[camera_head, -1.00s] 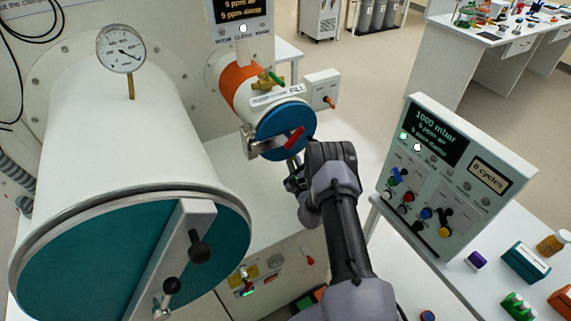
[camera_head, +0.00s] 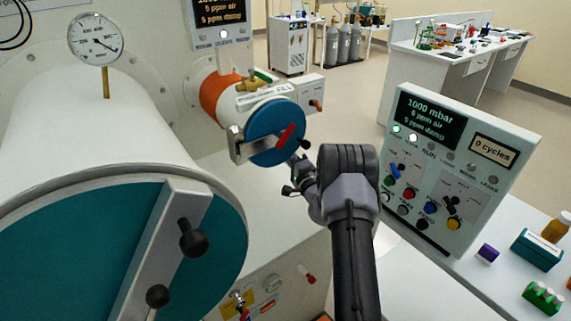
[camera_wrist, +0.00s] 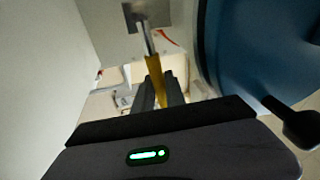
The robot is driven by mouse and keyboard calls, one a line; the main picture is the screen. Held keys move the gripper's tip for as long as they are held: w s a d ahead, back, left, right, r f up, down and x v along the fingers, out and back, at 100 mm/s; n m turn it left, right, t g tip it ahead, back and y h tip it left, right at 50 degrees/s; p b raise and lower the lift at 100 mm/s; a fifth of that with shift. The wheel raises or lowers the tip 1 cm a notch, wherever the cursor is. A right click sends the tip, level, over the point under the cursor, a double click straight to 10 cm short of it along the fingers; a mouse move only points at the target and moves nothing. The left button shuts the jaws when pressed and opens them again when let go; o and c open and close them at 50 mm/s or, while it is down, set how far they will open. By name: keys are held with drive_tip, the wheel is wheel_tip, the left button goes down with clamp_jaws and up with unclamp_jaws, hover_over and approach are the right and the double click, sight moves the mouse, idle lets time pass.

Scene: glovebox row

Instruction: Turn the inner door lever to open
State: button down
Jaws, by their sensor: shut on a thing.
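In the wrist view, my gripper (camera_wrist: 158,92) is shut on a yellow lever handle (camera_wrist: 154,72). A metal rod (camera_wrist: 147,40) runs from the handle to a grey plate (camera_wrist: 150,14). I take this to be the inner door lever, but no label is readable. In the head view, my gripper (camera_head: 297,186) is below and right of the small blue door (camera_head: 272,135) with the red handle (camera_head: 287,135). My arm hides much of the gripper there, and I cannot make out the yellow handle.
The large chamber's teal door (camera_head: 75,250) with black knobs fills the left foreground. A control panel (camera_head: 450,165) reading 1000 mbar stands close on the right. In the wrist view, a blue curved surface (camera_wrist: 262,50) and a black knob (camera_wrist: 300,124) are close at the right.

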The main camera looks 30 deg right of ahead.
drive_tip(key=shift+a+r+n+y+b, duration=0.2)
drive_tip(key=shift+r+n+y+b, duration=0.45)
drive_tip(key=shift+n+b, duration=0.7)
drive_tip(key=shift+r+t, duration=0.15)
drive_tip(key=shift+t, duration=0.15)
drive_tip(key=c, duration=1.4)
unclamp_jaws()
drive_tip(key=shift+r, duration=0.1)
